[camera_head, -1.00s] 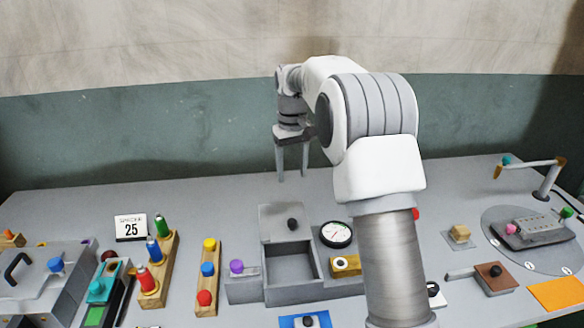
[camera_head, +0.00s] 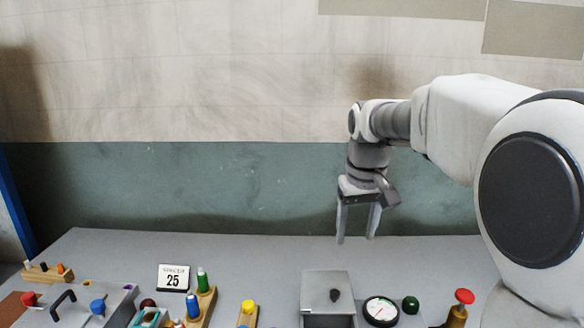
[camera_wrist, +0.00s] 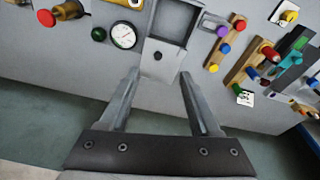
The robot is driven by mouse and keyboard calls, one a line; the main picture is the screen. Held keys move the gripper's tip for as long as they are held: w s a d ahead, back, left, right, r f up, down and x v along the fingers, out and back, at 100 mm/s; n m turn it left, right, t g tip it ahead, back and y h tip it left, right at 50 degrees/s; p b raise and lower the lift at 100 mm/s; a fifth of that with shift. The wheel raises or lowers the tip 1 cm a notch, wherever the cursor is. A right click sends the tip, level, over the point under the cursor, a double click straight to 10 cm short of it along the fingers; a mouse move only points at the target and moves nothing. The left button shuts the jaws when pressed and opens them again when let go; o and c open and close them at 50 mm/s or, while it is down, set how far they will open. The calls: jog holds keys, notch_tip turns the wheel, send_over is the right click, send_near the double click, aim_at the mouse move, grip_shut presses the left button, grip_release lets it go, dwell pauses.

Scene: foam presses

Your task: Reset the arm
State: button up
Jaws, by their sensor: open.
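My gripper (camera_head: 356,240) is open and empty. In the head view it points down above the back part of the grey table (camera_head: 110,262), and my arm reaches in from the right. In the wrist view my gripper (camera_wrist: 160,75) shows two spread fingers with nothing between them. Beyond the fingertips is the grey box (camera_wrist: 168,22) with a lid and a dark knob. The same grey box (camera_head: 327,290) stands below and in front of my gripper in the head view.
A dial gauge (camera_head: 381,311), a green knob (camera_head: 411,305) and a red-topped post (camera_head: 464,297) stand right of the box. A calendar card (camera_head: 173,278), coloured pegs (camera_head: 203,280) and a grey case with a black handle (camera_head: 62,302) are on the left. The table's back strip is clear.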

jog(key=s+d+f+m+t, duration=0.1)
jog(key=s+f+t, duration=0.1)
jog(key=s, duration=2.2)
jog(key=shift+f+m+t, duration=0.3)
jog(key=shift+m+t, duration=0.1)
jog(key=shift+t, duration=0.4)
jog(key=shift+c, duration=1.1)
jog(key=shift+s+d, duration=0.1)
